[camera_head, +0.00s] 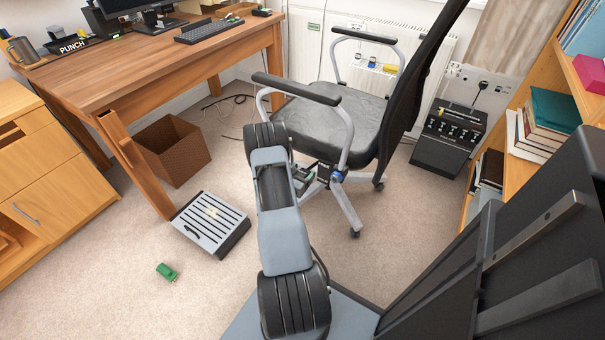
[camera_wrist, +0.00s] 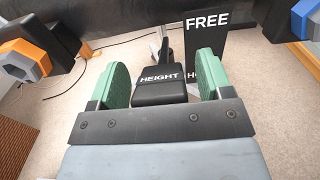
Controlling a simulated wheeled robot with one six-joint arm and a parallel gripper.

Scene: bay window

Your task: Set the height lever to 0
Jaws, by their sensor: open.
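The height lever (camera_wrist: 160,84) is a black block marked HEIGHT, with a thin dark stem running up behind it. It shows in the wrist view, between the two green pads of my gripper (camera_wrist: 163,62). My gripper is open, with a small gap showing on each side of the block; I cannot tell how deep the block sits between the pads. A black plate (camera_wrist: 205,40) marked FREE stands just right of the lever, its lower word partly hidden by the right pad. No 0 mark is readable. In the head view my arm reaches to the office chair's (camera_head: 325,125) underside, where the lever is too small to make out.
A wooden desk (camera_head: 150,65), brown bin (camera_head: 173,150) and slatted grey box (camera_head: 211,224) stand left of the chair. A bookshelf (camera_head: 545,75) stands at right. Carpet is open in front.

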